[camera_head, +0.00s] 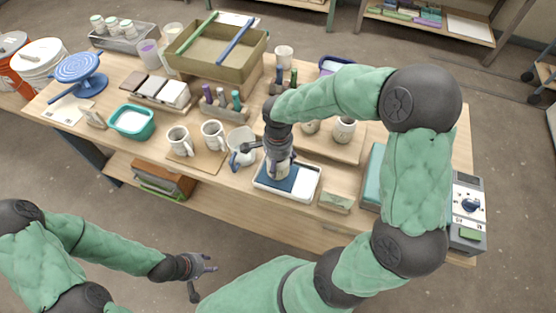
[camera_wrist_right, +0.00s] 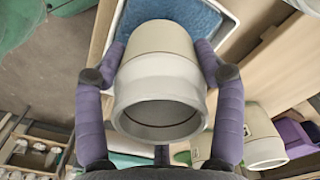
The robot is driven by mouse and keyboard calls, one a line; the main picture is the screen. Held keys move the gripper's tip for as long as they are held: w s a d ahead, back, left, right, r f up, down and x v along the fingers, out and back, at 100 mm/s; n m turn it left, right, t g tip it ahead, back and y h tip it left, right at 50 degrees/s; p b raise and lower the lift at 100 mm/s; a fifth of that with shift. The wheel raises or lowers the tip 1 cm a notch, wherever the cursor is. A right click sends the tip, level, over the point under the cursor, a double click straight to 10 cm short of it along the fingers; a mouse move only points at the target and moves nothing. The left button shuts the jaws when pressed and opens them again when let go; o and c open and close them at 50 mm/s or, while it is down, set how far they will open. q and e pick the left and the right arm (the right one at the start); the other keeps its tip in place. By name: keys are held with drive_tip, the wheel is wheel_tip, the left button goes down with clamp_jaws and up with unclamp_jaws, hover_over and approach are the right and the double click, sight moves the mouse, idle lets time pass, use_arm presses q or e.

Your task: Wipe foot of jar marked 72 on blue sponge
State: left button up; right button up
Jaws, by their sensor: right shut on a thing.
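My right gripper (camera_wrist_right: 160,52) is shut on a pale grey-and-cream jar (camera_wrist_right: 162,75), its purple fingers on both sides of the body. In the wrist view the jar's open mouth faces the camera and its foot points toward the blue sponge (camera_wrist_right: 188,12). In the head view the sponge (camera_head: 272,182) lies in the left part of a white tray (camera_head: 305,188). The jar (camera_head: 279,168) is upright on or just above it; contact is hidden. No number is readable. My left gripper (camera_head: 208,277) is open and empty, in front of the table.
A white jug with a blue handle (camera_head: 240,146) stands close left of the tray, and mugs (camera_head: 181,141) stand further left. Pale jars (camera_head: 344,129) stand on a wooden board behind. A small card stand (camera_head: 336,201) is right of the tray.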

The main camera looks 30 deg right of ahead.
drive_tip(key=shift+f+b, duration=0.5)
idle(0.9)
drive_tip(key=shift+s+d, duration=0.1)
drive_tip(key=shift+d, duration=0.05)
drive_tip(key=shift+s+d, duration=1)
drive_tip(key=shift+s, duration=0.2)
drive_tip(key=shift+w+a+f+b, duration=0.15)
drive_tip(key=shift+w+a+b, duration=0.55)
drive_tip(key=shift+w+a, duration=1.75)
drive_tip(key=shift+s+d, duration=2.45)
drive_tip(key=shift+s, duration=0.1)
drive_tip(key=shift+w+a+r, duration=0.15)
drive_tip(key=shift+w+a, duration=1)
drive_tip(key=shift+w, duration=0.25)
drive_tip(key=shift+w+a+r, duration=0.1)
drive_tip(key=shift+w+a, duration=1)
drive_tip(key=shift+w, duration=0.25)
drive_tip(key=shift+r, duration=0.1)
drive_tip(key=shift+r+p, duration=2.2)
drive_tip(key=shift+r, duration=1.2)
